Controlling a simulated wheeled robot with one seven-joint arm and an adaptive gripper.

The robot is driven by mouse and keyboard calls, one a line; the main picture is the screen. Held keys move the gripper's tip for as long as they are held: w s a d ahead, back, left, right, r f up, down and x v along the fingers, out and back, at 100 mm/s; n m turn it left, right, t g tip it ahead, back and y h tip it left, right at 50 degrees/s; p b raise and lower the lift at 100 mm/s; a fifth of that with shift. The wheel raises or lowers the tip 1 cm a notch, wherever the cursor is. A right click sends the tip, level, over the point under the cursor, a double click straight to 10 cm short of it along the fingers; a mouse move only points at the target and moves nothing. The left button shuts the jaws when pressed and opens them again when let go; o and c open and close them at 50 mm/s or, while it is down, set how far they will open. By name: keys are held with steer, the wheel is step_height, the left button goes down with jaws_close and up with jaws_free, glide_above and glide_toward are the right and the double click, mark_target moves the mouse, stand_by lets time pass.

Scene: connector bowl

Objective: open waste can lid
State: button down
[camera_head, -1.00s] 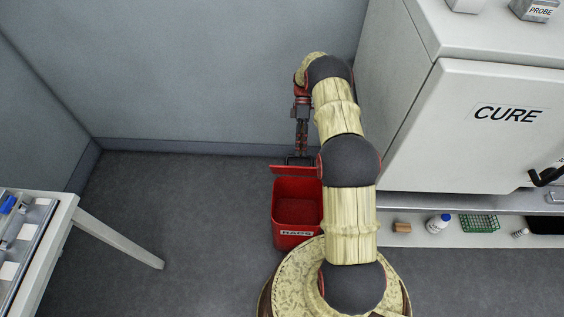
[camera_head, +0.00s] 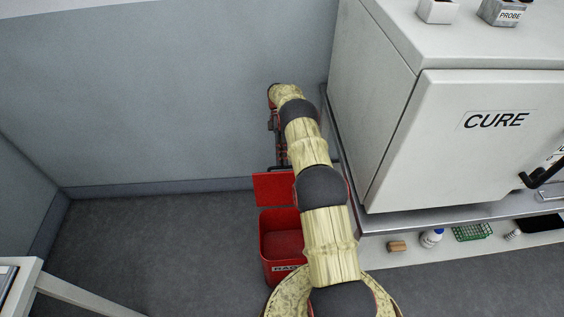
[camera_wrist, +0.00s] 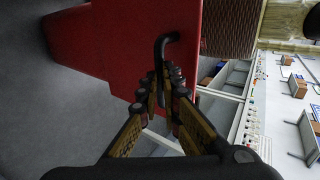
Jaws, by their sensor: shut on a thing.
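The red waste can (camera_head: 268,262) stands on the floor near the wall, and its inside shows from above. Its red lid (camera_head: 274,189) is raised at the back edge, its flat face toward the head camera. In the wrist view, a red panel (camera_wrist: 130,45) fills the upper middle, with a black bent handle (camera_wrist: 163,45) on it. My gripper (camera_wrist: 165,82) is shut on the handle.
A white cabinet marked CURE (camera_head: 470,140) stands close to the right of my arm. A white table (camera_head: 75,293) is at the lower left. The floor (camera_head: 150,245) left of the can is clear.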

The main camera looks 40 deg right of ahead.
mark_target(284, 185)
steer(key=shift+s+a+f, duration=0.2)
steer(key=shift+s+f, duration=0.05)
steer(key=shift+f, duration=0.5)
steer(key=shift+s+a+f, duration=0.15)
steer(key=shift+s+f, duration=0.1)
steer(key=shift+f, duration=0.45)
steer(key=c, duration=1.7)
jaws_free()
steer(key=shift+w, duration=0.1)
steer(key=shift+c, duration=0.2)
steer(key=shift+w+d+r, duration=0.1)
steer(key=shift+c, duration=0.7)
